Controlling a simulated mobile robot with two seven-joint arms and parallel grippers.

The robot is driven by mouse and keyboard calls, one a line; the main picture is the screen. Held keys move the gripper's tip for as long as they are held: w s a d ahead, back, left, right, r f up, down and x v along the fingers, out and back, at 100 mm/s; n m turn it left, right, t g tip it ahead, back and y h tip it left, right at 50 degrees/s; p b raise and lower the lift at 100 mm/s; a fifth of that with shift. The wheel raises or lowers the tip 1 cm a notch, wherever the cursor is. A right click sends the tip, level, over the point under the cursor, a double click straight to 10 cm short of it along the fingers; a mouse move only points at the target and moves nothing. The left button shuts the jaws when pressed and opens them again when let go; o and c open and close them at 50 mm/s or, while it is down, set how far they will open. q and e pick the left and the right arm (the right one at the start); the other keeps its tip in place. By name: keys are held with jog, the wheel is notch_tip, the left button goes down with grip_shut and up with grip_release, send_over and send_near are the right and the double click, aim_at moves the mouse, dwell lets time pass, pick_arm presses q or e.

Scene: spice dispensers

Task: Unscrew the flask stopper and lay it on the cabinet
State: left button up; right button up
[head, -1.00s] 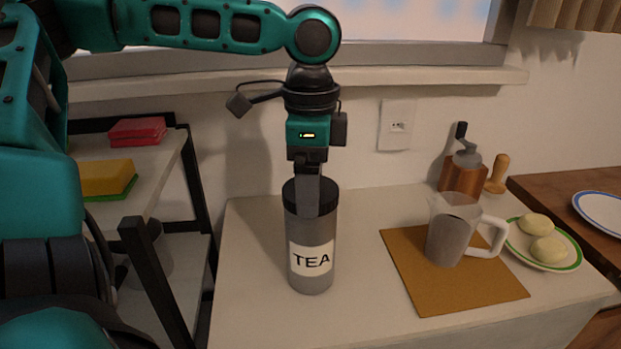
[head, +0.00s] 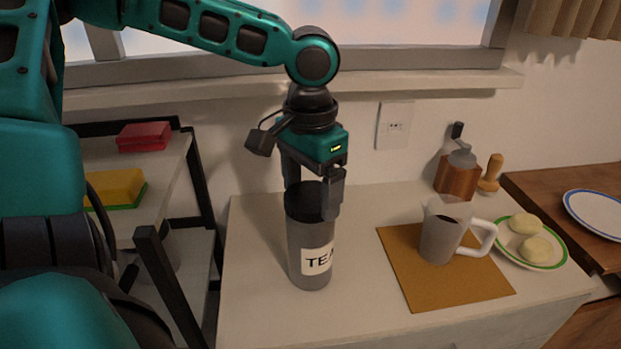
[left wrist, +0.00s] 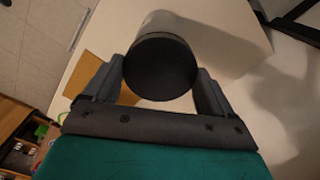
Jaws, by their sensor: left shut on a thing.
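The grey flask (head: 303,236) with a white TEA label stands upright on the pale cabinet (head: 360,305). Its black stopper (head: 303,203) sits on the flask's top, with no gap visible between them. My left gripper (head: 313,192) points down from above and is shut on the stopper, one finger on each side. In the left wrist view the round black stopper (left wrist: 160,68) lies between the two fingers. The far finger is partly hidden in the head view. My right gripper is not in view.
An orange mat (head: 440,288) holds a mug (head: 440,235) right of the flask. A grinder (head: 457,176) and a plate with pale buns (head: 553,257) stand further right. A shelf with sponges (head: 115,188) is at left. The cabinet top in front of the mat is free.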

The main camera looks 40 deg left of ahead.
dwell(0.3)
pick_arm(q)
jog(key=shift+r+n+p, duration=0.15)
jog(key=shift+n+p, duration=0.15)
jog(key=shift+n, duration=1.9)
jog(key=n, duration=0.5)
jog(key=shift+p, duration=0.4)
jog(key=o, duration=0.9)
